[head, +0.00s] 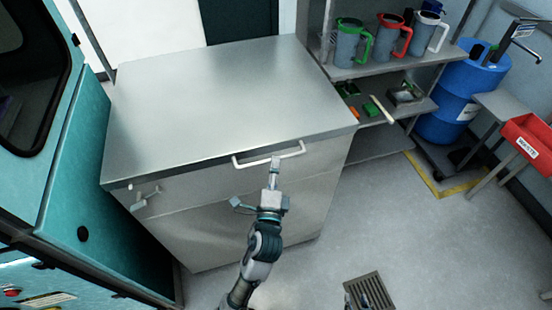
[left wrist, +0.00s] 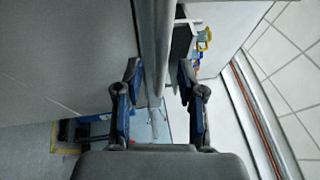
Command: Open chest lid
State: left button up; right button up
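The metal chest (head: 240,225) stands in the middle of the head view, with its flat steel lid (head: 220,95) lying shut on top. A pale bar handle (head: 240,163) runs along the lid's front edge. My left gripper (head: 274,164) reaches up to the middle of this handle from the front. In the left wrist view, the handle bar (left wrist: 153,40) passes between the two fingers (left wrist: 158,85), with gaps visible on both sides. The left gripper is open around or just at the bar.
A teal machine (head: 85,180) stands close on the left. Shelves at the right hold green (head: 350,43), red (head: 393,35) and white (head: 428,33) jugs. A blue barrel (head: 455,95) and red bin (head: 530,140) are farther right. Floor in front is clear around a drain grate (head: 372,278).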

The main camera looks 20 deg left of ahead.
pick_arm(q)
jog(key=shift+a+x, duration=0.2)
jog(key=shift+x, duration=1.3)
pick_arm(e)
jog(key=shift+w+a+r, duration=0.15)
jog(key=shift+w+a, duration=0.1)
jog(key=shift+a, duration=0.05)
pick_arm(q)
jog(key=shift+s, duration=0.1)
jog(key=shift+d+f, duration=0.1)
jog(key=shift+d, duration=0.05)
grip_shut()
pick_arm(e)
jog(key=shift+d, duration=0.1)
jog(key=shift+s, duration=0.1)
